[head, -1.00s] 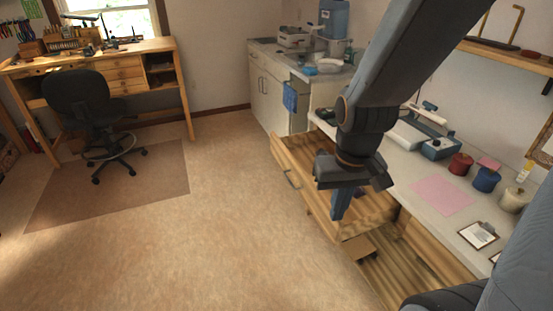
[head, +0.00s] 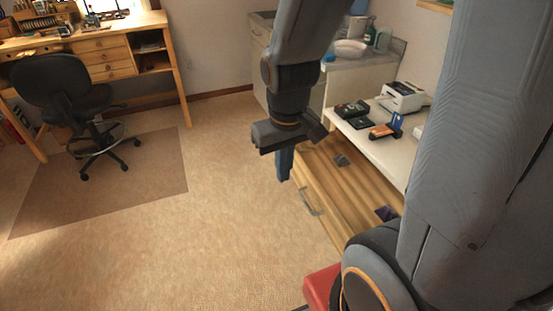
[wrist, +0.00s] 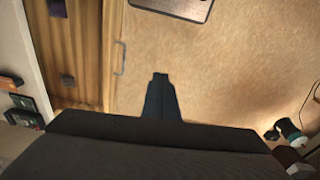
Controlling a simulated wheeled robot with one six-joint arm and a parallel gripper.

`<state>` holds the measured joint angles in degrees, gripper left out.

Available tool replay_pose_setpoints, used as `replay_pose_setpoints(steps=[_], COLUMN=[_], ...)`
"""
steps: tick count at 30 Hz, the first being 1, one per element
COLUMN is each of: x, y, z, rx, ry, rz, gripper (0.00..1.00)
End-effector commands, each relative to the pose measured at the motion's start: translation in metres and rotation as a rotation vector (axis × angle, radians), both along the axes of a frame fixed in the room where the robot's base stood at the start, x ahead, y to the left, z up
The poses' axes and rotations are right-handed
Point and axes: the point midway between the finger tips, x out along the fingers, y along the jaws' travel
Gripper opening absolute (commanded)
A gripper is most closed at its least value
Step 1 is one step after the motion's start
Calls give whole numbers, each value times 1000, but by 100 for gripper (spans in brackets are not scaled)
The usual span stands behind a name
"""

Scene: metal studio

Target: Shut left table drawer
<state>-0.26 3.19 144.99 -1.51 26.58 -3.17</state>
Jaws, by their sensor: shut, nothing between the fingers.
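The left table drawer (head: 362,193) is pulled out from under the white-topped table, its wooden inside showing. Its metal handle (head: 312,198) is on the front face. Two small dark items (head: 342,160) lie inside. My gripper (head: 284,165) is shut and empty, pointing down by the far end of the drawer front. In the wrist view the drawer (wrist: 88,50) is at left with its handle (wrist: 120,57). There my fingers (wrist: 160,78) are over the floor, outside the drawer front. Contact with the front cannot be told.
The table top (head: 372,140) holds dark devices (head: 352,110), an orange tool (head: 384,131) and a white machine (head: 403,97). A sink counter (head: 362,62) stands behind. A black chair (head: 75,110) and a workbench (head: 105,55) are at left. The floor (head: 215,210) before the drawer is clear.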

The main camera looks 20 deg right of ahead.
Motion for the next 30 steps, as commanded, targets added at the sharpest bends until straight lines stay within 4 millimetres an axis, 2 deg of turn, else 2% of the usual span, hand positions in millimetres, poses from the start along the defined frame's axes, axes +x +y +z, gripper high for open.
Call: replay_pose_setpoints(steps=[5,12,15,18,21,26,30], x=[60,160,189,209,219,221,220], y=[-12,-40,-49,-55,-59,-64,-73], z=[-44,-112,-132,-143,-150,-162,-184], rx=[-98,-266,-314,-347,-362,-366,-364], ry=[65,224,289,335,361,371,370], rz=[380,1037,1235,1367,1435,1455,1455], gripper=[0,0,0,0,0,0,0])
